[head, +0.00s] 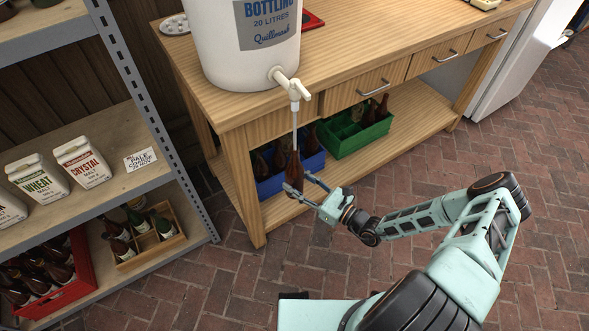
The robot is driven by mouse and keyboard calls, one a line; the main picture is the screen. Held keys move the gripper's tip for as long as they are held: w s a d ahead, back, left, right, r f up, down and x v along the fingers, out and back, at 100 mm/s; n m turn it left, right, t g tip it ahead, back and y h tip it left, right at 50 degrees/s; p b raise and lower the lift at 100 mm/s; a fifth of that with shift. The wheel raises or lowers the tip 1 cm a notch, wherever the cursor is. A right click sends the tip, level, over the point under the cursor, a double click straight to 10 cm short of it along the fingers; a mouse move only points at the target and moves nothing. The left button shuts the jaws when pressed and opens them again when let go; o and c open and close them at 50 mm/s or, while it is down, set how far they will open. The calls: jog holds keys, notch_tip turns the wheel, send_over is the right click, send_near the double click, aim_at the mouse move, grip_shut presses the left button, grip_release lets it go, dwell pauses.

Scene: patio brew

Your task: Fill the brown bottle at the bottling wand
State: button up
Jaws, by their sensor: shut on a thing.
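The white bottling bucket (245,45) stands on the wooden bench, with a white tap (290,82) at its front. The thin bottling wand (295,118) hangs straight down from the tap. My gripper (298,189) is shut on the brown bottle (295,172) and holds it upright under the tap, in front of the bench. The wand's lower end meets the bottle's mouth; how deep it goes inside is hidden by the dark glass. I cannot tell the liquid level in the bottle.
The bench's lower shelf holds a blue crate (268,187) and a green crate (333,148) with bottles. At left, a shelf unit (148,105) carries malt cartons (82,163), a red crate (78,245) and a wooden crate (165,246). The brick floor (240,285) is clear.

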notch_tip(320, 180, down, 18)
jog(key=b, duration=1.5)
dwell(1.3)
jog(key=shift+f, duration=0.1)
